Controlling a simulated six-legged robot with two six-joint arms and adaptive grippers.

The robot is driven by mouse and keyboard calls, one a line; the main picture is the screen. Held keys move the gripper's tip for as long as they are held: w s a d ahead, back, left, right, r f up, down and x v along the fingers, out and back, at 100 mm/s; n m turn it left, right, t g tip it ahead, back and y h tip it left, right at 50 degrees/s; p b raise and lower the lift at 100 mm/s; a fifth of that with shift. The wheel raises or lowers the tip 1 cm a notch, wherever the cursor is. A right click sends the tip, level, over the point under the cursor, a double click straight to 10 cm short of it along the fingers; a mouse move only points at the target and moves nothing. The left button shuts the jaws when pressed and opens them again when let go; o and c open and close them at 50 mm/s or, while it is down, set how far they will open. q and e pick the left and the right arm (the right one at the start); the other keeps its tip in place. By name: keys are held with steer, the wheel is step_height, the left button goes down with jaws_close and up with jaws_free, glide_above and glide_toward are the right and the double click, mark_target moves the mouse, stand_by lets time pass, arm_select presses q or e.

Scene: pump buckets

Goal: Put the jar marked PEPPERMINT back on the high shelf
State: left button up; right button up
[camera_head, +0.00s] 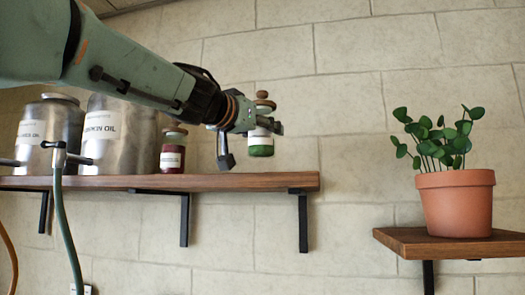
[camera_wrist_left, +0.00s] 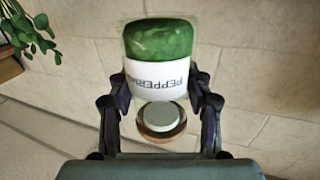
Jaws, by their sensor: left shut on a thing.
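The PEPPERMINT jar (camera_head: 261,145) is a small clear jar with green contents, a white label and a cork-coloured lid. My left gripper (camera_head: 252,140) is shut on it and holds it upright, its base appearing above the top of the high wooden shelf (camera_head: 240,182) near the right end. In the left wrist view the jar (camera_wrist_left: 160,75) shows upside down between the two fingers of the left gripper (camera_wrist_left: 159,98). Part of its label reads "PEPPER". My right gripper is not in view.
A small red jar (camera_head: 173,150) stands on the shelf left of the gripper. Two large metal oil cans (camera_head: 113,135) (camera_head: 48,125) stand further left. A metal tap with a green hose (camera_head: 62,200) is in front. A potted plant (camera_head: 457,203) sits on a lower shelf at right.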

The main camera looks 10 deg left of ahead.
mark_target(253, 144)
arm_select(q)
steer(key=shift+w+d+f, duration=0.1)
steer(key=shift+f, duration=0.2)
steer(key=f+b, duration=0.2)
steer(key=shift+a+f+b, duration=0.2)
steer(key=shift+f+b, duration=0.15)
steer(key=shift+a+f, duration=0.1)
steer(key=shift+f, duration=0.1)
steer(key=shift+r, duration=0.1)
steer(key=o, duration=1.2)
steer(key=shift+d, duration=0.25)
steer(key=shift+o, duration=1.2)
steer(key=shift+a, duration=0.2)
